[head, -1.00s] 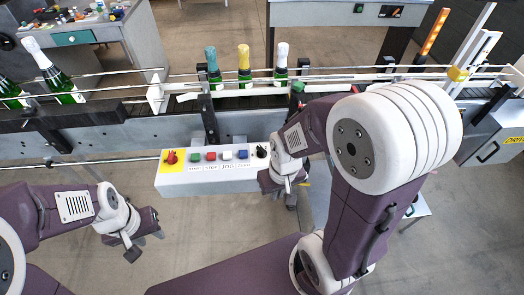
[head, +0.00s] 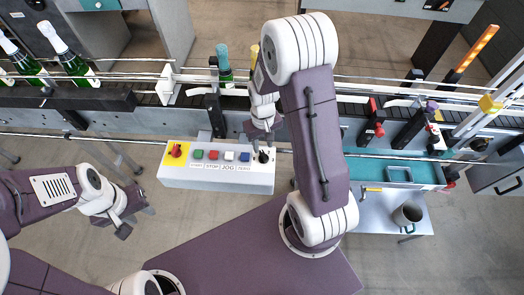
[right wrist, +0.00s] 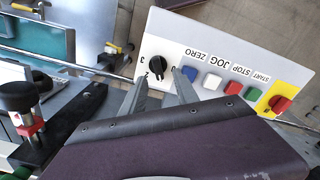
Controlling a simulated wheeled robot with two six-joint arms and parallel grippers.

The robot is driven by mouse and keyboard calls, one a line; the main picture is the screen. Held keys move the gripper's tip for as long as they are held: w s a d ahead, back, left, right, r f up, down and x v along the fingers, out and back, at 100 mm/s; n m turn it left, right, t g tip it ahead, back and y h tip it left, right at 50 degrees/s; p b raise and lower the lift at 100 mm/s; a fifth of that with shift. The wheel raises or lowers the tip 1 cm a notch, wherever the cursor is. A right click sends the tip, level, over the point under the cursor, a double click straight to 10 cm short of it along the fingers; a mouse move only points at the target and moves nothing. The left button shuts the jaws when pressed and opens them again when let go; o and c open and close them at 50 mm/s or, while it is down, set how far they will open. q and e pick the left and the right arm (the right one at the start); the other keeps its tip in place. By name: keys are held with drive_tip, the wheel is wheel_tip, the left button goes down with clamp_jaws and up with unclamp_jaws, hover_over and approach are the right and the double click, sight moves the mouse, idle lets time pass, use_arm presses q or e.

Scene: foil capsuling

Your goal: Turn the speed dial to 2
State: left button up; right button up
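The speed dial (head: 264,156) is a black knob at the right end of the white control box (head: 218,182). In the right wrist view the dial (right wrist: 156,67) shows close up, with small numerals beside it; I cannot tell its exact setting. My right gripper (head: 262,138) is at the dial in the head view. In the right wrist view the right gripper (right wrist: 160,88) has its two fingers apart, one on each side of the dial's lower edge, with nothing between their visible tips. My left gripper (head: 137,219) hangs left of the box, fingers apart and empty.
Blue, white, red and green buttons (head: 198,154) and a red knob on yellow (head: 176,150) share the box. Behind runs a conveyor with green bottles (head: 72,55).

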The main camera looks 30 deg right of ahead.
sight(264, 155)
drive_tip(key=f, duration=0.4)
drive_tip(key=d+f, duration=0.1)
drive_tip(key=shift+w+f, duration=0.3)
drive_tip(key=shift+f, duration=0.1)
drive_tip(key=shift+s+a+f, duration=0.25)
drive_tip(key=shift+a+f, duration=0.1)
drive_tip(key=shift+f, duration=0.15)
drive_tip(key=shift+w+d+f, duration=0.1)
drive_tip(key=shift+w+d, duration=0.05)
drive_tip(key=shift+d, duration=0.05)
drive_tip(key=shift+c, duration=0.3)
clamp_jaws()
